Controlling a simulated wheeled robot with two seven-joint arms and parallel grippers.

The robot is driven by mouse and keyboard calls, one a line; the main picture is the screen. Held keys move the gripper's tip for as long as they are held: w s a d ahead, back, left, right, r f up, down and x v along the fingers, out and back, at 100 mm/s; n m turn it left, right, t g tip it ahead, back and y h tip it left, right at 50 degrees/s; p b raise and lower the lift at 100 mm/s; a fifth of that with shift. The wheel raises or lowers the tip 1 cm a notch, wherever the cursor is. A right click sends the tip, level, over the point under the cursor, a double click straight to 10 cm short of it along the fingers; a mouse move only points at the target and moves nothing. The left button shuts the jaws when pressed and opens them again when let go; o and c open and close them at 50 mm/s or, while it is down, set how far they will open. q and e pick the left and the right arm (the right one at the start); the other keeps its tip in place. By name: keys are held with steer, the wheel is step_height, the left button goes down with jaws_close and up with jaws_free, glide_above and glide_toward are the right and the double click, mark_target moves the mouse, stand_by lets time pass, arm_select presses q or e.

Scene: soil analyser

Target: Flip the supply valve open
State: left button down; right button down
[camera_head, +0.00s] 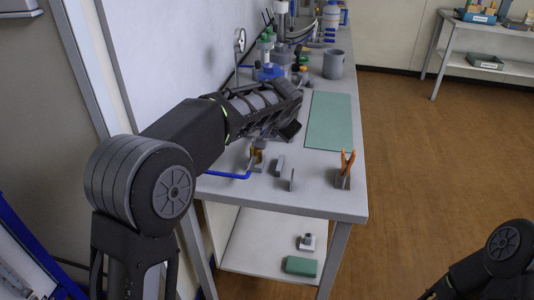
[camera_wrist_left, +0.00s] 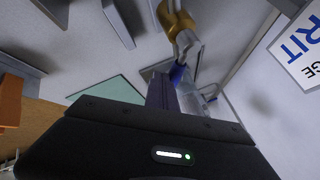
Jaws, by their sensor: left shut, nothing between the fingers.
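The supply valve has a brass body (camera_head: 257,157) near the front left of the bench, with a long blue lever or pipe (camera_head: 230,176) reaching left from it. In the left wrist view the brass body (camera_wrist_left: 178,22) is at the top, with a silver part and a blue piece (camera_wrist_left: 178,74) below it. My left gripper (camera_head: 289,130) is over the bench, just beyond the valve in the head view. Its narrow fingers (camera_wrist_left: 161,92) are shut and empty; they appear close to the blue piece, but I cannot tell whether they touch. My right gripper is out of view.
A green mat (camera_head: 332,121) lies right of my left gripper. Small grey upright plates (camera_head: 280,165) and a grey holder with orange-handled tool (camera_head: 343,178) stand near the front. Bottles and a grey mug (camera_head: 333,65) are farther back. The wall borders the bench's left side.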

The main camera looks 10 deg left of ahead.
arm_select(q)
steer(key=shift+w+a+n+y, duration=0.5)
steer(key=shift+a+n+y, duration=0.2)
steer(key=shift+n, duration=0.4)
steer(key=shift+w, duration=0.1)
